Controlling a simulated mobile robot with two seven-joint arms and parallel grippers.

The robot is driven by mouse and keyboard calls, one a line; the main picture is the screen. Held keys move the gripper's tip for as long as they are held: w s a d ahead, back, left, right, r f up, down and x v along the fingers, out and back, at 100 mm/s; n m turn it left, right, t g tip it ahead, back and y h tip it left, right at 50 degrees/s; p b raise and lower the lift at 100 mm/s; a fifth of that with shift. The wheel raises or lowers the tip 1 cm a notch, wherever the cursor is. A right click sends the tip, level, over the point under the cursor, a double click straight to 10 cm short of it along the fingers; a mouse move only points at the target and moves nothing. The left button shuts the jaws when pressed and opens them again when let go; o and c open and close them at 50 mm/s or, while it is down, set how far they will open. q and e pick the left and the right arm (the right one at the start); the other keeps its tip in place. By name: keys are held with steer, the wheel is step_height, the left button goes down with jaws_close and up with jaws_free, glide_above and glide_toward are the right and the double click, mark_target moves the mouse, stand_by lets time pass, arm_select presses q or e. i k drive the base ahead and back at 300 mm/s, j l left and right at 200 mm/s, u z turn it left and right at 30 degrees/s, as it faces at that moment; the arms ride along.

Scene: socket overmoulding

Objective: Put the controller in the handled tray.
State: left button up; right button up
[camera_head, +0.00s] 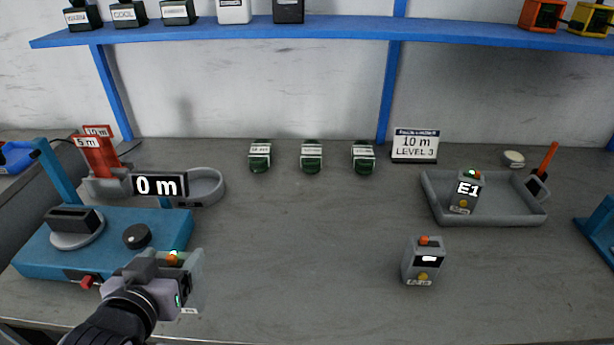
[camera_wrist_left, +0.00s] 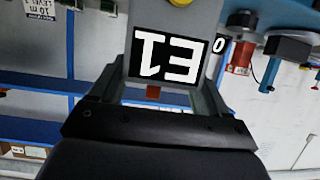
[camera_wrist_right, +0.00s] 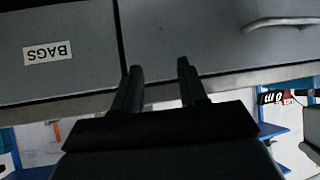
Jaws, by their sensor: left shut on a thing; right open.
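My left gripper (camera_head: 172,282) is shut on a grey controller (camera_head: 196,280) with an orange top button, held over the front of the blue machine. In the left wrist view the controller (camera_wrist_left: 150,12) sits between the fingers, and its display reads E1, upside down. A grey tray (camera_head: 490,219) lies at the right of the bench. A second grey controller (camera_head: 464,204), with a green top light and E1 display, stands in it. A third controller (camera_head: 421,264) stands on the bench in front of the tray. My right gripper (camera_wrist_right: 159,68) is open and empty, seen only in its wrist view.
Several green-bodied items (camera_head: 311,158) line the back, beside a 10 m sign (camera_head: 415,146). The bench middle is clear. Grey drawers (camera_wrist_right: 60,80) face my right gripper.

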mark_target(505, 209)
steer(key=k+z, duration=0.1)
steer(key=k, duration=0.45)
steer(key=l+z, duration=0.1)
steer(key=z, duration=0.85)
steer(key=i+l+z, duration=0.1)
steer(key=i+l, duration=0.15)
steer(key=i+l+z, duration=0.15)
steer(key=i, duration=0.25)
